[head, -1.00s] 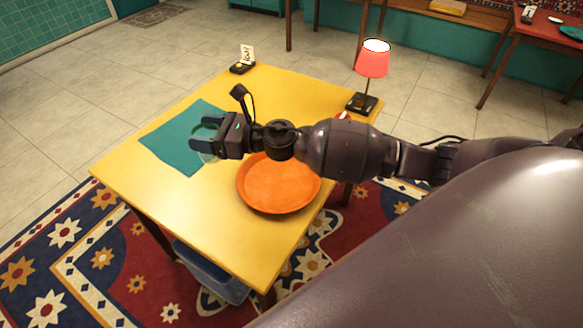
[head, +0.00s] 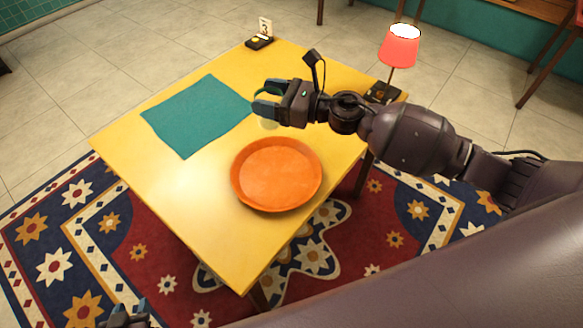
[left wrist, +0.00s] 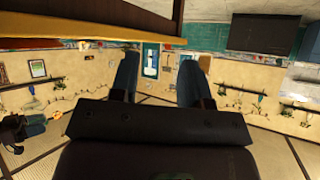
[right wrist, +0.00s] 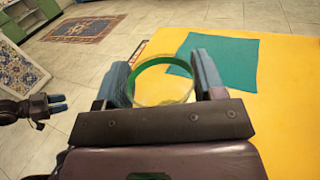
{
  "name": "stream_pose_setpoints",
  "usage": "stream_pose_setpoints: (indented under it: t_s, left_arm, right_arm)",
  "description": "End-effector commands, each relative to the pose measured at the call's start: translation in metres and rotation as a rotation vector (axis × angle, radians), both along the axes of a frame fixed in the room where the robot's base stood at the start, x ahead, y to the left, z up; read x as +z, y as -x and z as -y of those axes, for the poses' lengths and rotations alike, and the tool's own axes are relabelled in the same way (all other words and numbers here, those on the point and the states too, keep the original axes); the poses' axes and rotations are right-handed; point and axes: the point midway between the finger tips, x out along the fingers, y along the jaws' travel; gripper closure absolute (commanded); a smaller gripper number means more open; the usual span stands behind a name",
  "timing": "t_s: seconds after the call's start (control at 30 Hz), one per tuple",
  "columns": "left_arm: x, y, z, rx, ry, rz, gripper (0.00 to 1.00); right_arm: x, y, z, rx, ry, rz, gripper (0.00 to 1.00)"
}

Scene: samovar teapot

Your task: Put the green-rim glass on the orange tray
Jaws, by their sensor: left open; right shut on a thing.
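The green-rim glass (right wrist: 161,88) is clear with a green band at its rim. It stands between the fingers of my right gripper (right wrist: 162,68), which is shut on it. In the head view my right gripper (head: 262,100) is behind the orange tray, near the cloth's right corner. Below its fingers the glass (head: 268,125) shows only faintly. The round orange tray (head: 277,176) lies empty on the yellow table. My left gripper (head: 128,317) is at the bottom left, off the table; its fingers are open and empty in the left wrist view (left wrist: 160,80).
A teal cloth (head: 197,115) lies flat on the yellow table (head: 190,195), left of the tray. A red-shaded lamp (head: 399,50) stands at the right back corner and a small number-card stand (head: 262,35) at the far corner. The table's front left is clear.

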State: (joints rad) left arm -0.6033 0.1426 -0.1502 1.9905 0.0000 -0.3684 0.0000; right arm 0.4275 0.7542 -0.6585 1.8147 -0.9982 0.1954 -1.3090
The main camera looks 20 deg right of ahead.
Motion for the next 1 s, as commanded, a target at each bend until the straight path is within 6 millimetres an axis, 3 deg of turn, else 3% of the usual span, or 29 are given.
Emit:
stream_pose_setpoints:
  t_s: [0.13,0.23,0.6,0.8,1.0]
  left_arm:
    - [-0.001,-0.001,0.0,0.0,0.0,0.001,0.57]
    - [-0.005,0.0,0.0,-0.001,0.0,-0.002,0.57]
    - [-0.036,0.008,0.0,-0.001,-0.001,-0.039,0.57]
    - [-0.037,0.0,0.002,-0.007,-0.001,-0.025,0.57]
    - [-0.034,-0.006,0.004,-0.012,0.0,-0.011,0.57]
  right_arm:
    - [-0.003,0.002,-0.002,0.014,-0.001,0.0,0.62]
    - [-0.016,0.003,-0.003,0.019,-0.002,-0.003,0.62]
    - [-0.097,0.003,-0.003,0.017,-0.004,-0.009,0.62]
    - [-0.137,0.003,-0.003,0.017,-0.002,-0.007,0.62]
    - [-0.157,0.003,-0.003,0.019,-0.002,-0.002,0.62]
